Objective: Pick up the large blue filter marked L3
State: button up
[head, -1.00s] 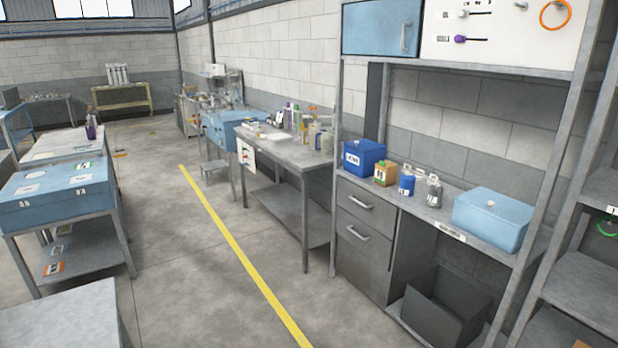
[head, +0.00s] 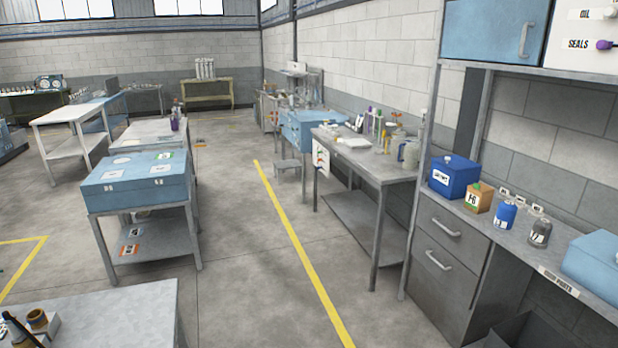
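A blue cylindrical can (head: 506,215) with a white label stands upright on the grey workbench at the right. It looks like a filter, but its marking is too small to read for sure. An orange-brown box (head: 478,198) with a green cap and a label stands just left of it. A dark grey can (head: 540,233) with a label stands just right of it. My gripper is not in view.
A blue lidded box (head: 455,177) and a light blue case (head: 595,262) stand on the same bench. Drawers (head: 440,250) are below. A clear aisle with a yellow line (head: 300,250) runs left of it. A grey table (head: 110,318) stands at the near left.

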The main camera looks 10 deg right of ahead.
aim_at(507, 211)
jog(key=u, duration=0.4)
jog(key=i, duration=2.35)
jog(key=z, duration=0.75)
jog(key=i, duration=0.65)
jog(key=z, duration=0.8)
jog(key=i, duration=0.65)
jog(key=z, duration=0.35)
